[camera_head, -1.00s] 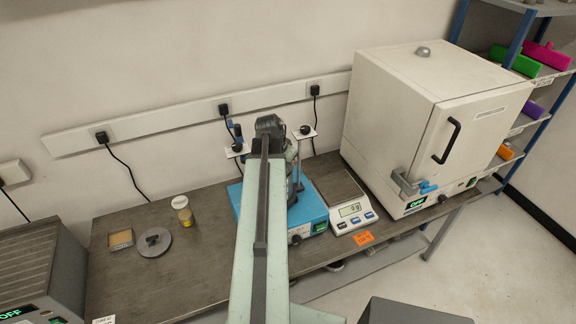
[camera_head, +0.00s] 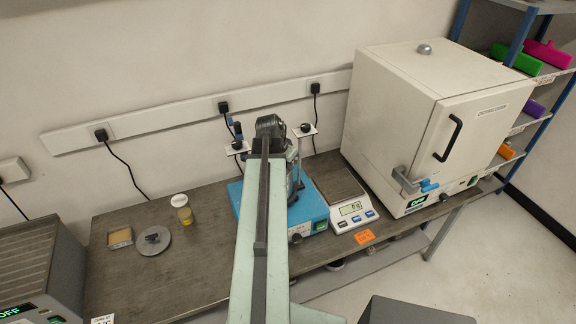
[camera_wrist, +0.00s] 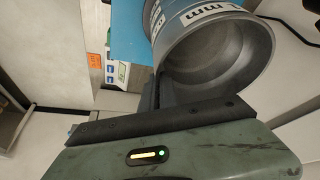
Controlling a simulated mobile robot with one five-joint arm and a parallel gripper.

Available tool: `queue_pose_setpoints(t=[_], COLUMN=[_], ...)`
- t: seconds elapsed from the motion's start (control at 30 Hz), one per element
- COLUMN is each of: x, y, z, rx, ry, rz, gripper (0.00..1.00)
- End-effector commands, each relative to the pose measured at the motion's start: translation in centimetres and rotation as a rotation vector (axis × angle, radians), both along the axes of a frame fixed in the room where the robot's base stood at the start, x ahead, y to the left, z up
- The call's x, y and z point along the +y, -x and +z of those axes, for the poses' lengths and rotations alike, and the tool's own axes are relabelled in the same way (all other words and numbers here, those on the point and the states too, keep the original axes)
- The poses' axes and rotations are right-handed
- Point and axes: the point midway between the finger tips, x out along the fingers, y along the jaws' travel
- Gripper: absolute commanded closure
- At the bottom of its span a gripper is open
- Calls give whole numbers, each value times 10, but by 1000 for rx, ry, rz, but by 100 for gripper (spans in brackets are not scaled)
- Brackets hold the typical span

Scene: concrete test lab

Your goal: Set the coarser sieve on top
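A grey metal sieve (camera_wrist: 222,62) fills the upper middle of the wrist view, its round open side toward the camera. White labels ending in "mm" show on its outer wall; I cannot read them fully, or tell whether a second sieve sits beyond it. My gripper (camera_wrist: 160,80) is at its near left edge, one dark finger inside the rim and one outside, seemingly pinching the wall. The blue sieve shaker (camera_head: 312,212) stands on the bench in the head view, with clamp posts either side. My arm hides its middle, the gripper and the sieves.
A balance (camera_head: 352,213) and a white drying oven (camera_head: 400,130) stand right of the shaker. A round grey lid (camera_head: 153,242), a tan square block (camera_head: 120,238) and a yellow-filled jar (camera_head: 185,216) are at left. The bench (camera_head: 190,275) has free room at front left.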

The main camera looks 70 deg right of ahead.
Motion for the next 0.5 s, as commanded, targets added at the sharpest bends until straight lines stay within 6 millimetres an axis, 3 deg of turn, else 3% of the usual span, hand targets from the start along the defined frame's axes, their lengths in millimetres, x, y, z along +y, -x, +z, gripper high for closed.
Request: queue_pose_setpoints(t=[0.47,0.5], x=[0,0], y=[1,1], z=[-3,-3], rx=[-1,-1], ry=[0,0], rz=[-2,-2], gripper=[100,91])
